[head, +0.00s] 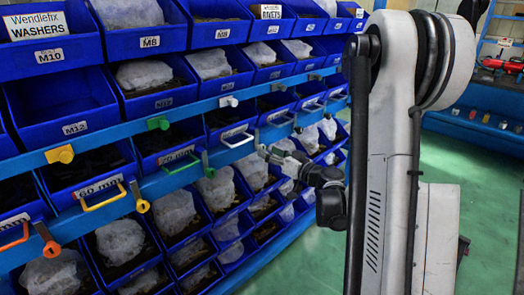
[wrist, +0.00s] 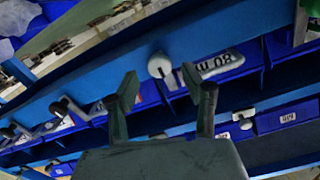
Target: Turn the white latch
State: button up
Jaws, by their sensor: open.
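A white latch knob (wrist: 159,66) sits on the blue rail in the wrist view, just beyond the fingertips and roughly between them in the picture. A white handle (wrist: 190,75) is right beside it. In the head view the white handle (head: 237,137) is on the lower rail, with the latch knob at its right end, close to my gripper (head: 272,154). My gripper (wrist: 163,84) is open, with its two dark fingers apart and nothing between them. A second white knob (head: 229,101) is on the upper rail; it also shows in the wrist view (wrist: 245,122).
Blue bins (head: 62,104) fill the rack above and below the rails. Green (head: 158,123), yellow (head: 105,198) and orange (head: 45,240) knobs and handles stick out farther left. Open green floor (head: 450,180) lies right of the rack.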

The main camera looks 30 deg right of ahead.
jog(key=shift+x, duration=2.1)
grip_shut()
